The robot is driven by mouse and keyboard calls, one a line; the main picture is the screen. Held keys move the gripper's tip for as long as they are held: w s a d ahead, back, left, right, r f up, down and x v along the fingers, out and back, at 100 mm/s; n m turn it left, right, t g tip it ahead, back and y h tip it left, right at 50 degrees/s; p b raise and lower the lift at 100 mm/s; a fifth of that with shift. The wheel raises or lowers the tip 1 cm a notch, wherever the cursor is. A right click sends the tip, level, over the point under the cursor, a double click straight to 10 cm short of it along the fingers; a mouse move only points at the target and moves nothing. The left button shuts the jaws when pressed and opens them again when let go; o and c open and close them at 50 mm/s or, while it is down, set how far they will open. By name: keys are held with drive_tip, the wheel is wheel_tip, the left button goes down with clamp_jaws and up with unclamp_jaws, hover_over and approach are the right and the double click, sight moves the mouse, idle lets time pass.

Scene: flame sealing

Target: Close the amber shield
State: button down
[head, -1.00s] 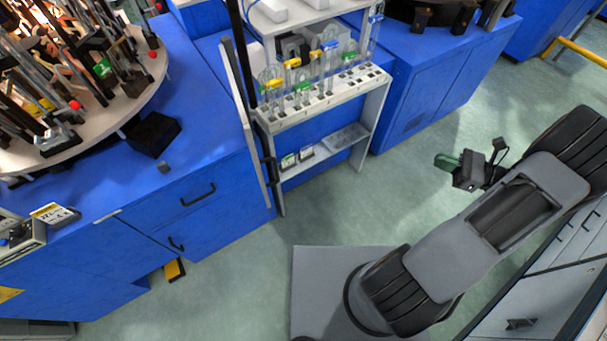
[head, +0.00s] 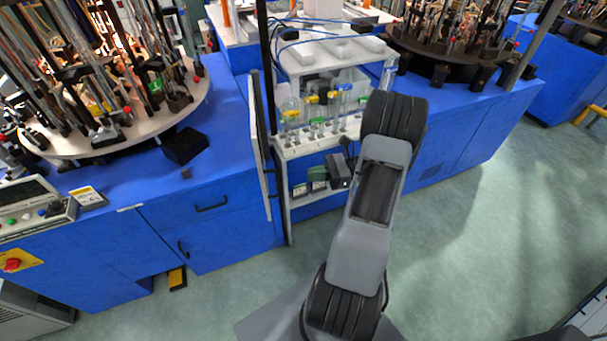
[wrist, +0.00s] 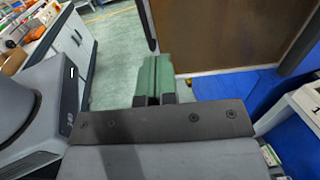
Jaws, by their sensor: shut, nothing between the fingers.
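The amber shield (wrist: 228,34) shows in the wrist view as a brown, see-through panel with a dark frame, filling the upper right. In the head view the shield (head: 259,135) is seen almost edge-on, as a tall narrow panel. It stands swung out at the left side of the tube station, so it is open. My gripper (wrist: 153,78) has green fingers, shut with nothing between them. In the head view my gripper (head: 318,178) is in front of the station's lower shelf, to the right of the shield. I see no contact with the shield.
A rack (head: 325,135) of glass tubes with yellow and green caps stands above the lower shelf, close behind my gripper. A blue cabinet (head: 210,215) with a round turntable (head: 195,85) is on the left. Another blue cabinet (head: 460,130) is on the right. The floor in front is clear.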

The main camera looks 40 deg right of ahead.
sight(277, 180)
drive_tip(key=p+x, duration=0.2)
drive_tip(key=x, duration=0.9)
drive_tip(key=shift+p, duration=0.4)
drive_tip(key=shift+w+a, duration=0.15)
drive_tip(key=shift+a, duration=0.2)
drive_tip(key=shift+a, duration=0.1)
